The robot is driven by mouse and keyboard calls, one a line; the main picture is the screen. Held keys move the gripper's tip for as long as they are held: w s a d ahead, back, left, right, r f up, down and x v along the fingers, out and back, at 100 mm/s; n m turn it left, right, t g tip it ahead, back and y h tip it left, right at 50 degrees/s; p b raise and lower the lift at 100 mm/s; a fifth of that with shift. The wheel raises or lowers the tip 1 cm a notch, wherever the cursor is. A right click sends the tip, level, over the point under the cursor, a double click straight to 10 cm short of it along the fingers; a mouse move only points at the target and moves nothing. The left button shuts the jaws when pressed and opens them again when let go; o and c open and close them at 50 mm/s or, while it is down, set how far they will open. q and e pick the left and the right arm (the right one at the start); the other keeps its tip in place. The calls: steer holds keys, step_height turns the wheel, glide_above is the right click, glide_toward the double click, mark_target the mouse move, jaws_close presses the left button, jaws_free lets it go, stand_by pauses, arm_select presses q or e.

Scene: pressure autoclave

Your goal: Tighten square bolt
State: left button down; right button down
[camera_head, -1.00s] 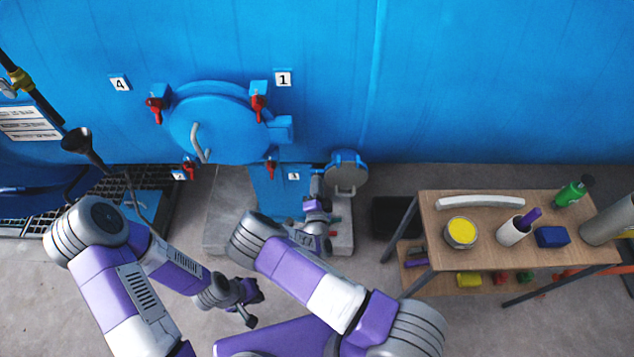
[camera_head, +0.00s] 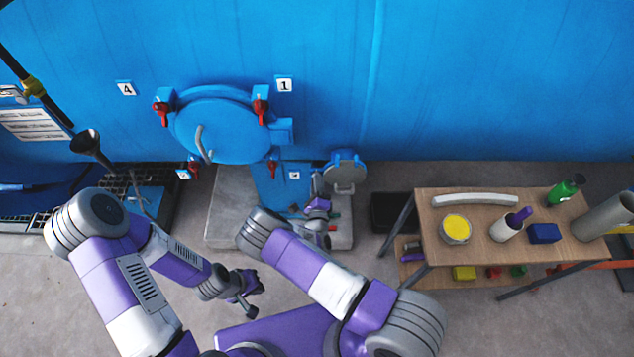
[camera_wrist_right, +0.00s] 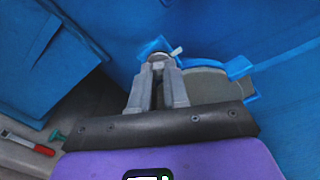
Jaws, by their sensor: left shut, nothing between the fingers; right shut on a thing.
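My right gripper (camera_head: 317,184) reaches in beside a small round blue hatch with a grey inner face (camera_head: 344,174), low on the blue vessel. In the right wrist view its two grey fingers (camera_wrist_right: 160,72) are shut on a small grey bolt-like piece (camera_wrist_right: 160,58) by a blue bracket. The fingers hide most of this piece, so I cannot tell its square shape. The hatch's grey face (camera_wrist_right: 206,86) lies just right of the fingers. My left gripper (camera_head: 247,296) is shut and empty, low over the floor, away from the vessel.
A large round blue door (camera_head: 222,135) with red clamps is on the vessel wall. A wooden table (camera_head: 470,215) at the right holds a yellow-topped tin (camera_head: 456,229), a white cup (camera_head: 506,229) and a green bottle (camera_head: 565,189).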

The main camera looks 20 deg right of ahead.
steer(key=m+p, duration=0.2)
steer(key=m, duration=1)
steer(key=shift+m, duration=0.4)
stand_by(0.3)
steer(key=c, duration=1.4)
jaws_free()
steer(key=shift+a, duration=0.1)
steer(key=v, duration=0.7)
steer(key=shift+s+p, duration=0.3)
steer(key=shift+p, duration=0.05)
